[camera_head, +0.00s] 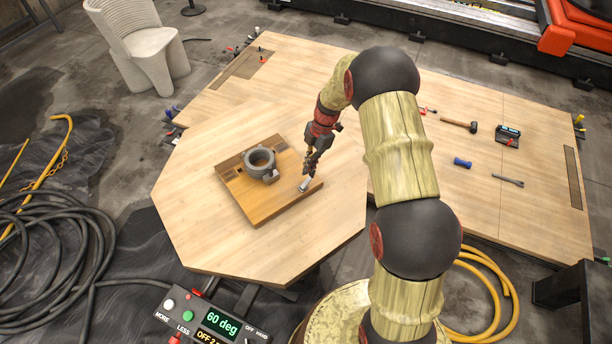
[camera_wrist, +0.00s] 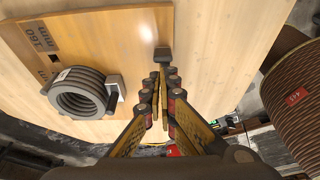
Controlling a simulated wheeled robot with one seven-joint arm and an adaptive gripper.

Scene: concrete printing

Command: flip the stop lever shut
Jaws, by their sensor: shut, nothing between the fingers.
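A small grey metal piece, which looks like the stop lever (camera_head: 304,185), sits near the right edge of a brown wooden board (camera_head: 255,205). In the wrist view the lever (camera_wrist: 163,53) shows as a dark block at the board's edge, just beyond my fingertips. My gripper (camera_head: 307,170) points down close above it. In the wrist view my gripper (camera_wrist: 162,70) is shut and empty, its fingertips together. I cannot tell whether they touch the lever, and its pivot is not clear.
A grey layered ring (camera_head: 259,162) with a side block stands on the board, left of my gripper; it also shows in the wrist view (camera_wrist: 80,95). The pale octagonal table (camera_head: 200,235) is otherwise clear. A hammer (camera_head: 458,125) and other tools lie on the table behind, right.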

